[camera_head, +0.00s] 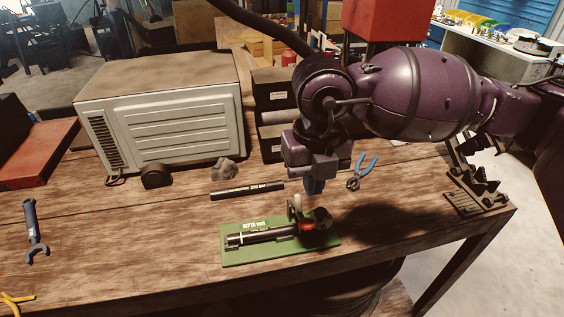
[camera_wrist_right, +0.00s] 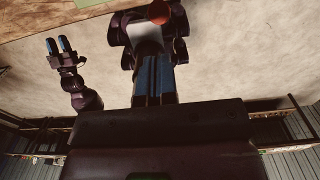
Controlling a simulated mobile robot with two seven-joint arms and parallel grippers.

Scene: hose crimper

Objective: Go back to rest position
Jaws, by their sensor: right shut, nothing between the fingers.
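My right gripper (camera_head: 314,188) points down above the workbench, just behind a green mat (camera_head: 240,258). Its blue fingers are together and hold nothing; they also show shut in the right wrist view (camera_wrist_right: 153,80). On the mat lies a dark hose piece (camera_head: 265,237) with a fitting that has a red part at its right end. My left gripper does not show in the head view. A smaller gripper in the right wrist view, my left one (camera_wrist_right: 61,46), has its two fingers apart with nothing seen between them.
A black tube (camera_head: 247,190) lies behind the mat, and blue-handled pliers (camera_head: 362,172) lie right of the gripper. A beige metal box (camera_head: 165,110), black boxes (camera_head: 275,92) and a red machine (camera_head: 388,18) stand behind. A wrench (camera_head: 34,230) lies left. The bench front left is mostly clear.

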